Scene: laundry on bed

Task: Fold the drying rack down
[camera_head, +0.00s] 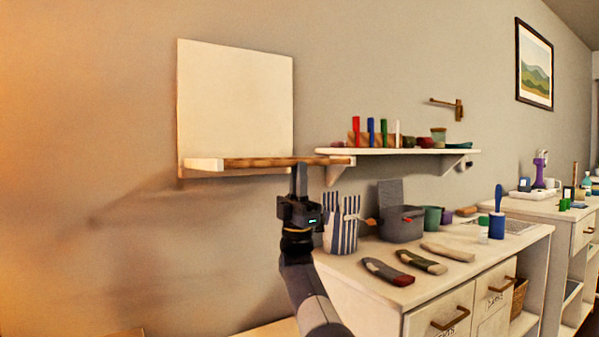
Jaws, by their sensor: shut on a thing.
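The drying rack is on the wall at the upper left, with a square white panel (236,100) standing upright. A white rail (205,165) and a long brown wooden bar (255,162) run level along the panel's lower edge, and the bar reaches right past it. My gripper (299,168) points up from below and is shut on the wooden bar, right of its middle. The dark fingers hide a small part of the rack, and the exact grip is too small to see.
A white wall shelf (400,152) with several coloured items is close to the right.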

